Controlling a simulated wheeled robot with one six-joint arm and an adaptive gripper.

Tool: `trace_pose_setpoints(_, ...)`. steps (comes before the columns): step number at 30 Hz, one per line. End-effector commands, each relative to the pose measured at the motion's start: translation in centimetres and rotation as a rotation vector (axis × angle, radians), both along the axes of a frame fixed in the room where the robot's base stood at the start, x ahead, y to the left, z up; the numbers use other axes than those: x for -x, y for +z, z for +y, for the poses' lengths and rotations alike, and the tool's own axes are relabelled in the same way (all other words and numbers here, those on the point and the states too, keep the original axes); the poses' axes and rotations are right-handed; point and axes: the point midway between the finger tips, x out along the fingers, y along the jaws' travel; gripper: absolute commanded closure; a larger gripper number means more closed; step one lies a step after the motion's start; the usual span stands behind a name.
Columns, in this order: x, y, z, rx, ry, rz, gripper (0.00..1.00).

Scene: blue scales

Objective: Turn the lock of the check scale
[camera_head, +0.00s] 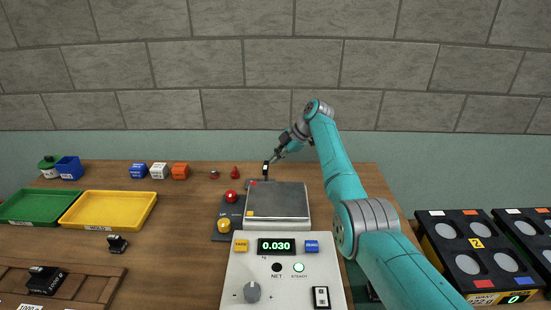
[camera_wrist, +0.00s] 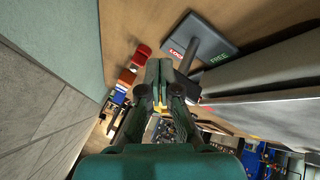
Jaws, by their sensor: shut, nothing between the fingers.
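The check scale (camera_head: 240,275) has a grey pan (camera_head: 277,198) and a display reading 0.030. Its lock stands at the pan's back left corner, as a small upright dark piece (camera_head: 265,171). In the wrist view the lock is a dark plate (camera_wrist: 225,38) marked LOCK in red and FREE in green. A grey lever (camera_wrist: 188,58) stands out between the two marks; which mark it is set to I cannot tell. My gripper (camera_head: 273,160) is just above and beside the lock. In the wrist view its shut, empty fingertips (camera_wrist: 158,66) are left of the lever, seemingly apart from it.
A dark box with red and yellow buttons (camera_head: 227,238) stands left of the pan. A yellow tray (camera_head: 110,225), a green tray (camera_head: 28,222) and small coloured blocks (camera_head: 180,171) lie further left. A stone wall (camera_head: 190,75) rises behind the table. Black racks (camera_head: 455,270) stand at the right.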

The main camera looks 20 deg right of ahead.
Motion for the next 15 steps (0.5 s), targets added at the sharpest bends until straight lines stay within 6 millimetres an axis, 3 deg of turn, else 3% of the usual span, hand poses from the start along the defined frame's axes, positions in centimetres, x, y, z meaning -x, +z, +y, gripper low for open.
trace_pose_setpoints(7, 0.6, 1.5, -1.0, 0.000, -0.001, -0.003, 1.00)
trace_pose_setpoints(15, 2.4, 5.8, -3.7, 0.001, -0.002, -0.004, 1.00)
